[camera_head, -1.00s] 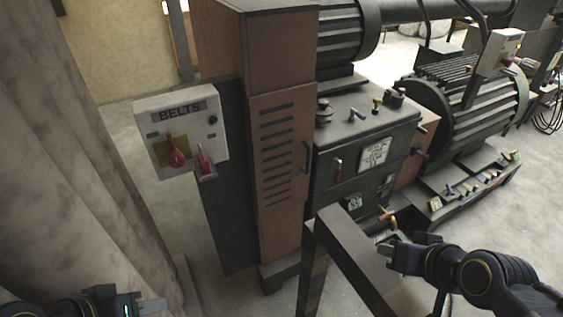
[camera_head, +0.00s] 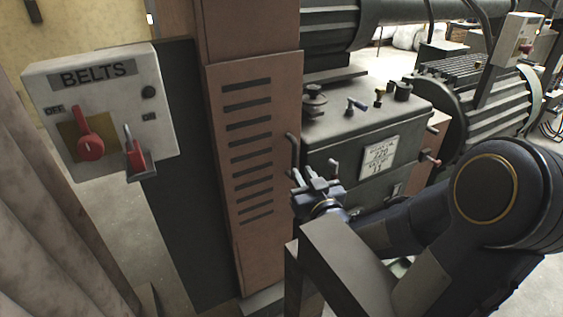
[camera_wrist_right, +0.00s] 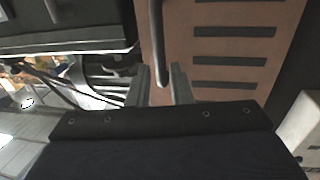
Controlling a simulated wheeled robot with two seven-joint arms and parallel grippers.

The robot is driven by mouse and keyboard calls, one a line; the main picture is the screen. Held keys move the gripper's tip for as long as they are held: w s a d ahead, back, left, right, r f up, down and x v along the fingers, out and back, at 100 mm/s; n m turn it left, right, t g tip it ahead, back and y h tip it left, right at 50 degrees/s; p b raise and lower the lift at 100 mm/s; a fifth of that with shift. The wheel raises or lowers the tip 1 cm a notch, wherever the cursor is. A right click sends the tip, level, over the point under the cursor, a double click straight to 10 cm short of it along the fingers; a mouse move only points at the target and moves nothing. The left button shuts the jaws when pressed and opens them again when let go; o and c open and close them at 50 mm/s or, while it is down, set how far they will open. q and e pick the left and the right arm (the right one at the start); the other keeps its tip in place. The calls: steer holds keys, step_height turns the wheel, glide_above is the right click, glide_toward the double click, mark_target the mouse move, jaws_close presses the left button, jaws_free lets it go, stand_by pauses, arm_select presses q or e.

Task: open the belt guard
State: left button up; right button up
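The belt guard (camera_head: 250,215) is a brown upright panel with several dark slots. Its dark vertical handle (camera_head: 291,150) is on its right edge. My right gripper (camera_head: 303,180) is beside the handle's lower part. In the right wrist view the handle (camera_wrist_right: 158,40) comes down from the top, and its lower end lies between the two fingers of my right gripper (camera_wrist_right: 163,82). The fingers are apart, with a gap to the handle on the right side; contact on the left is unclear. The guard's slots also show in this view (camera_wrist_right: 240,47). My left gripper is out of view.
A white BELTS switch box (camera_head: 105,95) with a red knob and red lever stands left of the guard. A grey machine housing (camera_head: 360,130) with knobs is close on the right.

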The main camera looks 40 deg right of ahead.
mark_target(295, 161)
steer(key=x, duration=0.7)
steer(key=shift+w, duration=0.1)
jaws_close()
steer(key=shift+a, duration=0.1)
